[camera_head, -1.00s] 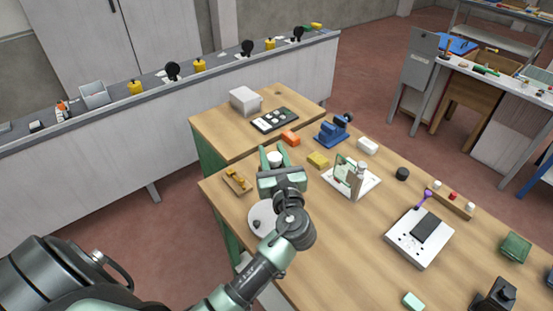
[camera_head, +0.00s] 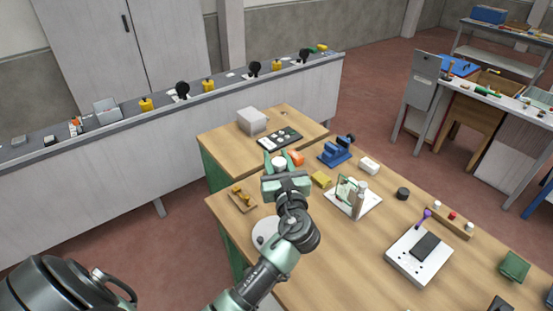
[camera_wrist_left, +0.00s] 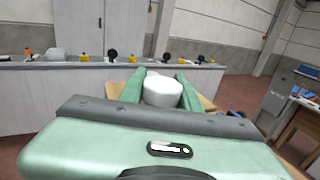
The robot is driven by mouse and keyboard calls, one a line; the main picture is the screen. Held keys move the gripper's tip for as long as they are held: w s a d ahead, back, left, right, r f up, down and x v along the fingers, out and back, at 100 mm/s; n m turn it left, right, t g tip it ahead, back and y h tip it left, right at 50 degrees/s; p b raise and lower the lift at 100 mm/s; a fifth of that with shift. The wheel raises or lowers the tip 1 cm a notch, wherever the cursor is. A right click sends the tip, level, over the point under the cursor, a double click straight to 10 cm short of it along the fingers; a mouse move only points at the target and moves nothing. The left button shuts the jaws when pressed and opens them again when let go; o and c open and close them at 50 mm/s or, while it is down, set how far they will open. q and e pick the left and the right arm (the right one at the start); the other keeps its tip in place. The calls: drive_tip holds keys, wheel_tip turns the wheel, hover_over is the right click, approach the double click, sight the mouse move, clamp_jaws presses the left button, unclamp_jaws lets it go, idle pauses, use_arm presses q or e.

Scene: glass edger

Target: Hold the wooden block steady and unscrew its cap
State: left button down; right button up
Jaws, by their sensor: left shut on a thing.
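My left gripper (camera_head: 279,157) is above the far left part of the wooden table, its green fingers shut on a white rounded piece (camera_head: 279,163). In the left wrist view, the white piece (camera_wrist_left: 162,92) sits between the two fingers, its smooth round top and side showing. I cannot tell whether this white piece is the cap, and no wooden block shows under it; the gripper body hides what is below. A small wooden piece with yellow-brown parts (camera_head: 242,200) lies on the table left of the gripper. My right gripper is not in view.
An orange block (camera_head: 296,158) and a yellow block (camera_head: 321,179) are close right of the gripper. A blue fixture (camera_head: 335,153) and a white block (camera_head: 368,166) stand beyond. A wooden strip with knobs (camera_head: 453,224) lies right. A grey box (camera_head: 252,121) is on the back table.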

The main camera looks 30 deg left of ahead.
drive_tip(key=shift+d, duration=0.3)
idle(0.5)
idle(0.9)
